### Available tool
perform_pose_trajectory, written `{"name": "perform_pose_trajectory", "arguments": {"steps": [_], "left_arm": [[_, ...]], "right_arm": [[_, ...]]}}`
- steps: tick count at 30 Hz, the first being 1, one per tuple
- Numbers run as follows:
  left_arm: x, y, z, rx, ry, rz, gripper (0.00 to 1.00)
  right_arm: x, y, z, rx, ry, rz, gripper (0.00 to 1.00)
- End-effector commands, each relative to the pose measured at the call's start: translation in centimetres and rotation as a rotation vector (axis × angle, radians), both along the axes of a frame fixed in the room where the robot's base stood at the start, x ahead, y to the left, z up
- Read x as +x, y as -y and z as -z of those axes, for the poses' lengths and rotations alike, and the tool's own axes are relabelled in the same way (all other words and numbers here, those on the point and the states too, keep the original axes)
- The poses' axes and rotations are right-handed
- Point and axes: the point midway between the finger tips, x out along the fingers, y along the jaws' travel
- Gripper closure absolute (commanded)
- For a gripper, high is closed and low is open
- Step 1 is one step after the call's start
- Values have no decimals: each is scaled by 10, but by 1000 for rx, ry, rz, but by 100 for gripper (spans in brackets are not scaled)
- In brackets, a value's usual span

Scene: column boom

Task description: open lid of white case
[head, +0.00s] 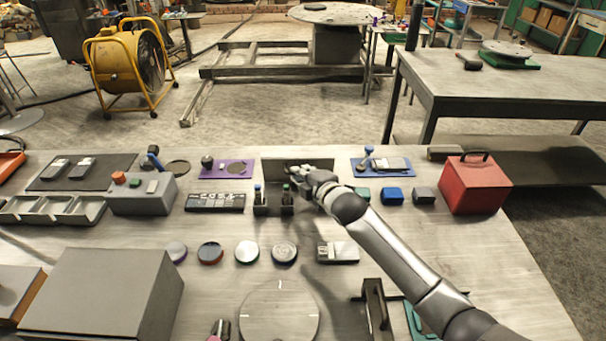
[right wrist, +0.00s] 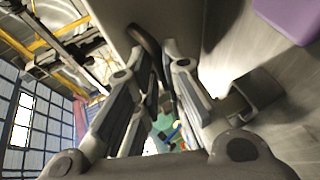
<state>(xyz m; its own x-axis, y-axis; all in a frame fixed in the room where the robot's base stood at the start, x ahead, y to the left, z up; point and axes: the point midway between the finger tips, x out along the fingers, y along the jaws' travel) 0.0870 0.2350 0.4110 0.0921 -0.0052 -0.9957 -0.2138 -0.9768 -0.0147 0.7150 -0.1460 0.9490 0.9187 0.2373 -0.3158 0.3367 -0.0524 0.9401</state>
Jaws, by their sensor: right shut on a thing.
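A pale grey-white case panel (head: 325,166) stands at the back middle of the bench, partly hidden by my right gripper. I cannot tell how far its lid is raised. In the right wrist view a pale panel (right wrist: 180,22) fills the top, with a dark curved handle (right wrist: 146,45) at its edge. My right gripper (head: 297,169) reaches the panel's front from the lower right. Its fingers, also in the right wrist view (right wrist: 158,60), are shut on the dark handle. My left gripper is not in view.
A red box (head: 474,188) stands farther right.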

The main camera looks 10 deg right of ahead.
Motion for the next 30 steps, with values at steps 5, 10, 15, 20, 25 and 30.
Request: {"name": "perform_pose_trajectory", "arguments": {"steps": [5,10,15,20,25,30], "left_arm": [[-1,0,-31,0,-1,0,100],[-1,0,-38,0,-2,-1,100],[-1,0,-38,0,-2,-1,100],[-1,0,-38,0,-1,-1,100],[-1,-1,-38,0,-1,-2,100],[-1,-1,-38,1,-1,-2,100]], "right_arm": [[7,1,-14,20,-76,2,100],[23,5,-22,24,-94,4,100],[31,7,-26,26,-92,4,100],[31,7,-25,25,-91,4,100],[31,7,-26,24,-90,4,84],[31,7,-26,22,-91,3,69]]}}
